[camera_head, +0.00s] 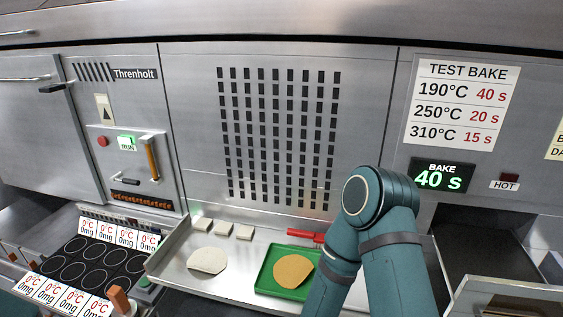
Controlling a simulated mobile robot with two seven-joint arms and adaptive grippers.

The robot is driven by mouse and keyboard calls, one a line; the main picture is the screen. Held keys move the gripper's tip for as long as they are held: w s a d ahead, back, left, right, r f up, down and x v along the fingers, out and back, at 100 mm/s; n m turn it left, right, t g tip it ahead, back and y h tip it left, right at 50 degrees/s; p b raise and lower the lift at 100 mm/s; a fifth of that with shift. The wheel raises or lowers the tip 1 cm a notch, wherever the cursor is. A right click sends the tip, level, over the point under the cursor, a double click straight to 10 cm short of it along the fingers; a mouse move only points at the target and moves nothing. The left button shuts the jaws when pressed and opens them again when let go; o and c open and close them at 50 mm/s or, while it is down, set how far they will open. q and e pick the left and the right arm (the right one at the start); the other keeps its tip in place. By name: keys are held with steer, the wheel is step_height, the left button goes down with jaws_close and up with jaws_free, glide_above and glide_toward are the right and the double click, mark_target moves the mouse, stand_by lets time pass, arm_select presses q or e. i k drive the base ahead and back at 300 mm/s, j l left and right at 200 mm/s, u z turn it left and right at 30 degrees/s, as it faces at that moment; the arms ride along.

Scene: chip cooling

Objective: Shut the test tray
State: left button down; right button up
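A metal tray (506,291) shows at the lower right edge, in front of a dark opening under the bake display. It appears to be pulled out, and the bottom of the picture cuts it off. It is probably the test tray, but no label on it shows. The bake display (441,176) reads 40 s, and the hot lamp (505,184) beside it looks dark. A teal arm of mine bends at the lower middle right, hiding part of the counter left of that tray. Neither of my grippers is in view.
A green tray (262,284) with a tan disc (293,271) lies on the metal counter (225,290). A pale disc (207,260), several pale blocks and a red handle (304,235) lie nearby. A panel of black round pads (92,262) is at lower left.

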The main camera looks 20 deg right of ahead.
mark_target(487, 272)
steer(key=z, duration=2.2)
